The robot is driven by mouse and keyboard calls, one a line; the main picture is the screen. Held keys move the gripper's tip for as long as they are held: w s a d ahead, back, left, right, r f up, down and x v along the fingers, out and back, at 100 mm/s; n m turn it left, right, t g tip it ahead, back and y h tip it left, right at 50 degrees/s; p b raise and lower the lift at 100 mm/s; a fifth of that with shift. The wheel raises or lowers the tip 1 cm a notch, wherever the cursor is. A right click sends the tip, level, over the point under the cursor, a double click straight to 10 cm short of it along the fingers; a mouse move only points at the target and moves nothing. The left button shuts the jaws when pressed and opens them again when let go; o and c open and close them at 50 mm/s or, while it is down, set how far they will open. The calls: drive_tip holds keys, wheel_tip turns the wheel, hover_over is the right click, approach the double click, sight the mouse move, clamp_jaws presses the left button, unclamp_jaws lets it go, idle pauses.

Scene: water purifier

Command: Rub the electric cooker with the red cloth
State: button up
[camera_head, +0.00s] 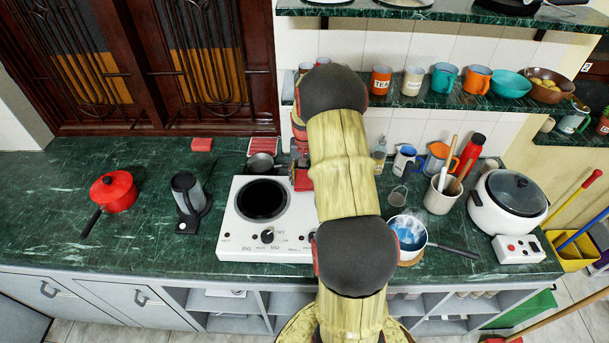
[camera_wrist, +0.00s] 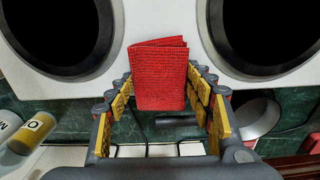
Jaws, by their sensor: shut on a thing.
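The white electric cooker (camera_head: 249,228) stands on the green counter, with a round black plate and knobs showing left of my arm. My arm hides its right part in the head view. In the wrist view the cooker (camera_wrist: 150,18) shows two black plates. My gripper (camera_wrist: 160,76) is shut on the folded red cloth (camera_wrist: 160,88), which is held between the fingers over the strip between the two plates, near the cooker's edge. I cannot tell whether the cloth touches the surface. In the head view my arm mostly hides the gripper.
A small pan (camera_head: 261,162) sits behind the cooker. A red pot (camera_head: 114,190) and a dark jug (camera_head: 188,200) stand left. A saucepan (camera_head: 409,235), a utensil pot (camera_head: 441,196) and a rice cooker (camera_head: 507,200) stand right. A shelf of mugs (camera_head: 412,82) hangs above.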

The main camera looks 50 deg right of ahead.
sight(304, 184)
drive_tip(key=shift+s+a+f, duration=0.2)
drive_tip(key=shift+s+a, duration=0.2)
drive_tip(key=shift+a, duration=0.1)
drive_tip(key=shift+s+a+f, duration=0.2)
drive_tip(key=shift+s+a, duration=0.2)
drive_tip(key=shift+a, duration=0.1)
drive_tip(key=shift+s+a, duration=0.3)
drive_tip(key=shift+c, duration=0.9)
drive_tip(key=shift+s+a+p, duration=0.35)
drive_tip(key=shift+s+a, duration=0.35)
drive_tip(key=shift+a, duration=0.2)
drive_tip(key=shift+w+d+r+p, duration=0.1)
drive_tip(key=shift+r+p, duration=0.6)
drive_tip(key=shift+r, duration=0.4)
drive_tip(key=shift+w+d+r+p, duration=0.1)
drive_tip(key=shift+r+p, duration=0.55)
drive_tip(key=shift+r, duration=0.45)
drive_tip(key=shift+r+p, duration=0.6)
drive_tip(key=shift+r, duration=0.45)
